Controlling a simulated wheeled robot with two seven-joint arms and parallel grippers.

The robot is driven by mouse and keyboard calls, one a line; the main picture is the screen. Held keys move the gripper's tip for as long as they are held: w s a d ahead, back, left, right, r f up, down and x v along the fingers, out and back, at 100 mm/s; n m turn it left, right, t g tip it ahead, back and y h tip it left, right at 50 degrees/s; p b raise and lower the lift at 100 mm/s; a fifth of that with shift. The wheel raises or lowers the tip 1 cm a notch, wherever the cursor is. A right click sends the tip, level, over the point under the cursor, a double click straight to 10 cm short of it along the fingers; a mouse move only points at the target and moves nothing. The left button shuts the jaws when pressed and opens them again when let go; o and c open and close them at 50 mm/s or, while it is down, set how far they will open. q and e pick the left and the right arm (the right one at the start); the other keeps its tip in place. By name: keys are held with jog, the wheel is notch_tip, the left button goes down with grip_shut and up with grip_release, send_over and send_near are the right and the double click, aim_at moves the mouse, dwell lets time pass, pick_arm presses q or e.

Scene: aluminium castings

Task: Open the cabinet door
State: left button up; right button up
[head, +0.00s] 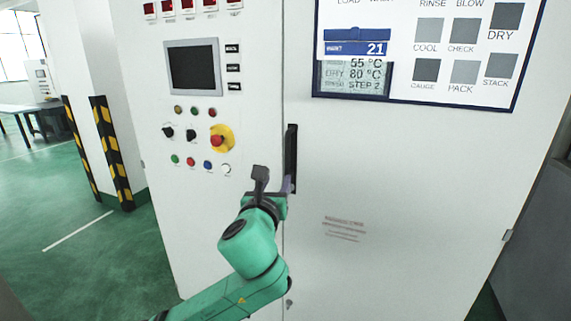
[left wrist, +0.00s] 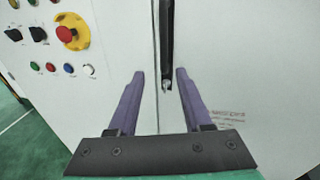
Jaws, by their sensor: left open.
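The white cabinet door (head: 400,190) is shut, flush with the panel to its left. Its black vertical handle (head: 291,150) sits near the door's left edge, by the seam. My left gripper (head: 275,185) is at the lower part of the handle. In the left wrist view the open gripper (left wrist: 160,80) has one purple finger on each side of the handle's line, and the handle (left wrist: 167,45) shows at the top centre between them. I cannot tell whether the fingers touch it. My right gripper is not in view.
Left of the seam is a control panel with a dark screen (head: 193,67), coloured buttons and a red emergency stop (head: 217,141). A display board (head: 420,50) is on the door. Striped posts (head: 112,150) and open green floor (head: 60,220) lie to the left.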

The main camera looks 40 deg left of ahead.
aim_at(287, 155)
pick_arm(q)
jog(key=shift+m+t, duration=0.3)
jog(key=shift+m, duration=0.2)
jog(key=p+x, duration=0.1)
jog(key=x, duration=0.3)
jog(key=r+p+x, duration=0.1)
jog(key=x, duration=0.3)
jog(key=r+p+x, duration=0.1)
jog(key=x, duration=0.3)
jog(key=shift+w+d+r+p, duration=0.1)
jog(key=shift+w+p, duration=0.2)
jog(key=shift+w, duration=0.35)
grip_shut()
